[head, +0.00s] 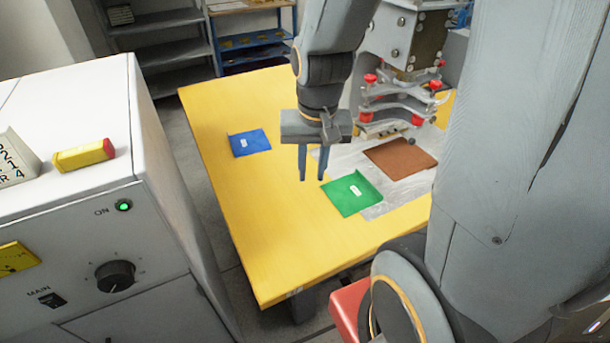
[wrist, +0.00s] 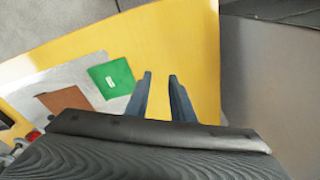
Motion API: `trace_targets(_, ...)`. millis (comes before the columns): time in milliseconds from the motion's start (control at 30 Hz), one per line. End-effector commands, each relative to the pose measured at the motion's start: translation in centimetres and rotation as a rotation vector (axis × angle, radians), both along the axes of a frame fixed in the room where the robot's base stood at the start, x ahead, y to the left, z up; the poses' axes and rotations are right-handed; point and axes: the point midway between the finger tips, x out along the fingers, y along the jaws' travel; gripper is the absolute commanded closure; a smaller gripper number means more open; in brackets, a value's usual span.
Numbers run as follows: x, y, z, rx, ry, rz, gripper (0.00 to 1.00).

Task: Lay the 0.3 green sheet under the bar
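The green sheet (head: 347,197) lies on the yellow table, partly over the edge of a grey metal plate (head: 406,193). It has a small white label and a raised edge. It also shows in the wrist view (wrist: 105,82), left of the fingers. My gripper (head: 312,178) is above the table, between the blue and green sheets in the picture. Its two fingers are apart with nothing between them, as the wrist view (wrist: 159,78) also shows. The bar (head: 385,128) seems to be the low crosspiece of the press behind the plate; its underside is hard to see.
A brown sheet (head: 400,157) lies on the plate in front of the press (head: 405,85). A blue sheet (head: 249,142) lies at the table's far left. A white cabinet (head: 75,120) stands left of the table (head: 270,235). The table's front left is clear.

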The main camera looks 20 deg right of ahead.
Motion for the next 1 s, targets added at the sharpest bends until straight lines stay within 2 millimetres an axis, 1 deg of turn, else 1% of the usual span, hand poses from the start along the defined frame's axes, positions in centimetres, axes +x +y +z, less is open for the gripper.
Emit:
trace_targets(33, -0.6, 0.8, 0.2, -0.009, -0.006, 0.09, 0.79)
trace_targets(100, -1.3, 1.5, 0.4, -0.021, -0.009, 0.198, 0.79)
trace_targets(200, -1.9, 2.2, 0.5, -0.032, -0.013, 0.297, 0.79)
trace_targets(267, -2.1, 2.4, 0.5, -0.036, -0.014, 0.328, 0.79)
trace_targets(567, -2.1, 2.5, 0.4, -0.038, -0.014, 0.343, 0.79)
trace_targets(767, -2.0, 2.5, -1.0, -0.036, -0.001, 0.343, 0.8)
trace_targets(1000, -2.1, 2.5, -0.9, -0.036, 0.001, 0.342, 0.8)
